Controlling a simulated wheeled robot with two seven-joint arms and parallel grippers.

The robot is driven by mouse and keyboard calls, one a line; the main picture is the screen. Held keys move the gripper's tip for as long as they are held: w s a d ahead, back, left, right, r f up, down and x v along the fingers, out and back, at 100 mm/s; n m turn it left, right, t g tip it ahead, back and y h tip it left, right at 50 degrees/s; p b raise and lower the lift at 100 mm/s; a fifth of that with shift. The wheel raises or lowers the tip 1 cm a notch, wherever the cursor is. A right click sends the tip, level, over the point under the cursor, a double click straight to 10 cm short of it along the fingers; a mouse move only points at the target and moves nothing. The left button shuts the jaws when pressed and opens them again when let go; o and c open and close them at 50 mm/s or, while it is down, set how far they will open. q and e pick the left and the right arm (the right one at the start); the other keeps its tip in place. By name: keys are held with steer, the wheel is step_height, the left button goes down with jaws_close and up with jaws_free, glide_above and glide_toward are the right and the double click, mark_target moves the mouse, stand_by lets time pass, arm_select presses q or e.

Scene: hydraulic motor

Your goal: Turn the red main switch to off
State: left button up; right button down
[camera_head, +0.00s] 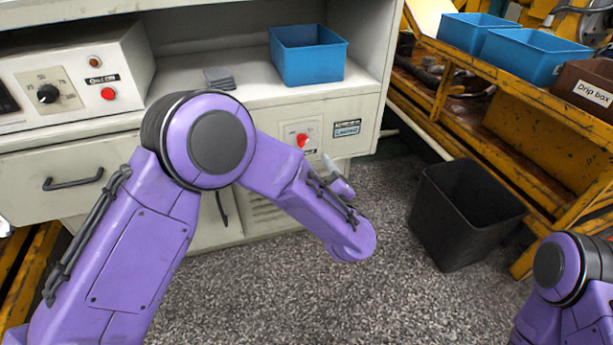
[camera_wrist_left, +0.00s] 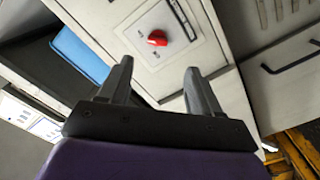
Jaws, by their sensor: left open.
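The red main switch (camera_head: 302,140) is a red knob on a white plate on the front of the grey cabinet (camera_head: 362,105), right of the drawer. It also shows in the left wrist view (camera_wrist_left: 157,38), beyond my left gripper (camera_wrist_left: 158,80). That gripper is open and empty. Its two dark fingers point toward the switch, which lies ahead of the gap between the fingertips and apart from them. In the head view my left forearm and wrist hide most of the left gripper. My right arm shows at the lower right, but its gripper is out of view.
A blue bin (camera_head: 308,55) and grey cloths (camera_head: 219,78) sit on the cabinet shelf. A control box (camera_head: 75,85) with a black dial and red button stands at left. A black waste bin (camera_head: 465,215) stands on the floor by a yellow rack (camera_head: 480,140). The middle floor is clear.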

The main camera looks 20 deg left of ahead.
mark_target(304, 143)
arm_select(q)
steer(key=b+x, duration=0.2)
steer(key=x, duration=0.7)
steer(key=shift+w+a+r, duration=0.1)
steer(key=shift+w, duration=0.2)
steer(key=shift+w+a+r+b, duration=0.1)
steer(key=shift+w+a+b, duration=0.15)
steer(key=shift+w+b, duration=0.1)
steer(key=c, duration=1)
arm_select(e)
step_height(304, 143, down, 3)
steer(key=shift+s+a+f, duration=0.1)
